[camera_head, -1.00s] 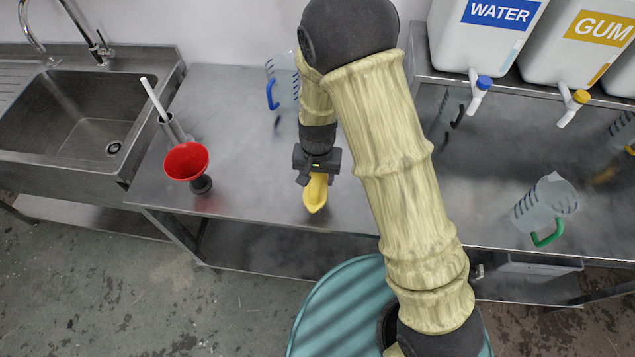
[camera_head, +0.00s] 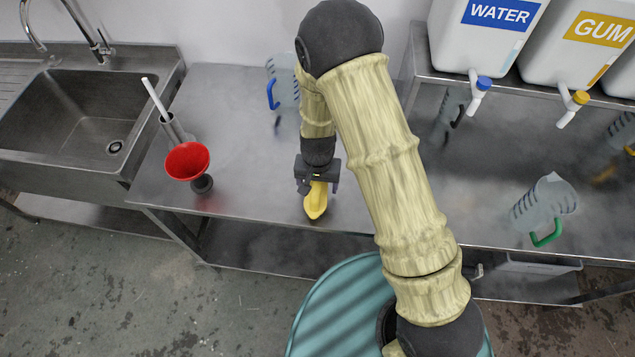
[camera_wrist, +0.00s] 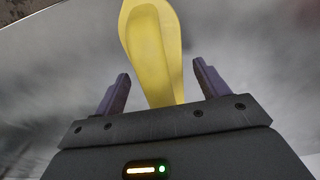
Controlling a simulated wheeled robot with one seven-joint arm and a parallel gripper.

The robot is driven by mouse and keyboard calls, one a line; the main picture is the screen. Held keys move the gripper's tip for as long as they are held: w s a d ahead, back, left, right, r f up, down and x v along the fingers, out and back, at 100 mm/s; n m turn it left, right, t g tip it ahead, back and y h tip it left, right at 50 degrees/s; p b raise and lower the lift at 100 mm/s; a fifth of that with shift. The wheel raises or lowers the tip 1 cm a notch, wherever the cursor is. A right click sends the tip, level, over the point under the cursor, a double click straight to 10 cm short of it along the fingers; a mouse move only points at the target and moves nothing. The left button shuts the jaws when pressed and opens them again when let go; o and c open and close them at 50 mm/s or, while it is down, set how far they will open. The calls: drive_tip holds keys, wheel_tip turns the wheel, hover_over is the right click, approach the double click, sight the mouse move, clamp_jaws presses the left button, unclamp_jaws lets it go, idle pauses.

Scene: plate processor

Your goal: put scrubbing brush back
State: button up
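A yellow item (camera_head: 316,202) with a broad rounded end and a narrower handle, which I take to be the scrubbing brush, is near the front edge of the steel table in the head view. Its bristles do not show. My gripper (camera_head: 318,186) is just behind it, pointing down at the table. In the wrist view the brush's handle (camera_wrist: 160,60) runs between the two fingers of my gripper (camera_wrist: 161,78), with a gap on each side. The fingers are open. I cannot tell whether the brush rests fully on the table.
A red funnel (camera_head: 187,161) and a metal holder with a white stick (camera_head: 155,99) stand left on the steel table (camera_head: 240,130). A blue-handled jug (camera_head: 284,82) is behind my arm, a green-handled jug (camera_head: 543,205) at right. The sink (camera_head: 75,120) is far left.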

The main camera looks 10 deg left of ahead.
drive_tip(key=shift+w+r, duration=0.1)
drive_tip(key=shift+r, duration=0.6)
wheel_tip(320, 180, up, 11)
drive_tip(key=shift+f+b, duration=0.1)
drive_tip(key=shift+b, duration=0.95)
drive_tip(key=s+d+r+t, duration=0.1)
drive_tip(key=s+d+r, duration=0.1)
drive_tip(key=d, duration=0.5)
drive_tip(key=s+d+r, duration=0.2)
drive_tip(key=d+r, duration=0.1)
drive_tip(key=d, duration=0.4)
drive_tip(key=s+d+r+t, duration=0.1)
drive_tip(key=s+d+r, duration=0.2)
drive_tip(key=d, duration=0.4)
drive_tip(key=shift+t, duration=0.3)
drive_tip(key=shift+s, duration=0.1)
